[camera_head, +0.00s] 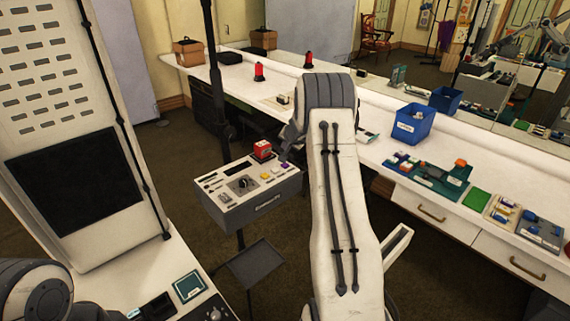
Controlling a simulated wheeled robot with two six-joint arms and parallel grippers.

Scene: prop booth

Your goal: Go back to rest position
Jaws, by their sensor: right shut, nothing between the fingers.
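My right arm rises from the bottom centre, and its thick white and grey link covers the middle of the view. My right gripper (284,154) is a small dark shape mostly hidden behind that arm, just right of a red box (262,149). It is shut and empty. The red box stands on a grey control box (250,199) with knobs and buttons. Part of my left arm shows at the lower left corner; its gripper is out of view.
A white panel (45,50) stands at left. A dark pole (214,60) rises behind the control box. Floor shows between.

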